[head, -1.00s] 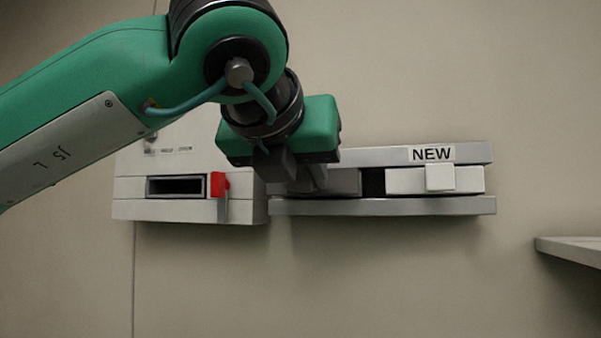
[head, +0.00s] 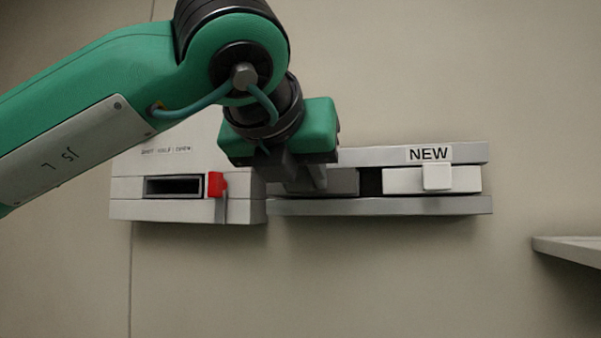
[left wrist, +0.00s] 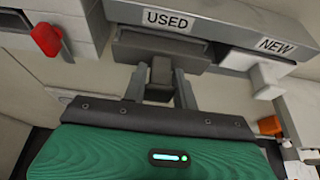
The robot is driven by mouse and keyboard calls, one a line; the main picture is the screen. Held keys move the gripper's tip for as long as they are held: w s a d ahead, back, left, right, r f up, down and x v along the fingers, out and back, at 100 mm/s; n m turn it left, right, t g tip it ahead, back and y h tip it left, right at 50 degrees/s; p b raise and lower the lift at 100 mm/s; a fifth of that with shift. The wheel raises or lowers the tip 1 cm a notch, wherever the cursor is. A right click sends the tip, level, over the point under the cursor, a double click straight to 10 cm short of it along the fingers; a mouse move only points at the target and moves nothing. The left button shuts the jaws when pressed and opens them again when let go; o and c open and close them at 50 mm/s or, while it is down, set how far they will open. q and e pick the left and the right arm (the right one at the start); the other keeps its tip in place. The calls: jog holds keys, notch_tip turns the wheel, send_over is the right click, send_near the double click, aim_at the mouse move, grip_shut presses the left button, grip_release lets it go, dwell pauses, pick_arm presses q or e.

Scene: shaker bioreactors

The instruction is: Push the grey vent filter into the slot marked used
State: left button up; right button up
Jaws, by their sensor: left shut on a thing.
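The grey vent filter (head: 343,182) sits in the left part of the wall-mounted rack (head: 376,207), its body showing just right of my left gripper (head: 306,183). In the left wrist view the filter (left wrist: 163,52) lies under the USED label (left wrist: 171,20), and my left gripper (left wrist: 160,84) is shut on its grip tab (left wrist: 161,72). In the head view my gripper hides the filter's left part and the USED label. How deep the filter sits is hard to tell. My right gripper is not in view.
A white filter (head: 432,180) with a grip tab sits under the NEW label (head: 429,153). A dark gap (head: 371,182) separates it from the grey filter. To the left is a white housing (head: 135,209) with an empty slot (head: 174,187) and a red lever (head: 216,185). A shelf (head: 570,248) juts in at right.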

pick_arm(q)
jog(key=shift+w+d, duration=0.2)
jog(key=shift+w, duration=0.4)
jog(key=shift+w+d, duration=0.2)
jog(key=shift+w, duration=0.4)
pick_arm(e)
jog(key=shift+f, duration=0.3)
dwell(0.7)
pick_arm(q)
jog(key=o, duration=1.1)
jog(key=shift+c, duration=0.2)
jog(key=shift+s+a+b, duration=0.1)
jog(key=shift+s+b, duration=0.3)
jog(key=shift+b, duration=0.1)
jog(key=b+v, duration=0.3)
jog(key=v, duration=1)
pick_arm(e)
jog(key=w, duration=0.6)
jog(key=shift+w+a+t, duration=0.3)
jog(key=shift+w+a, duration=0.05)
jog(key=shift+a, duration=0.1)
pick_arm(q)
jog(key=shift+r, duration=0.1)
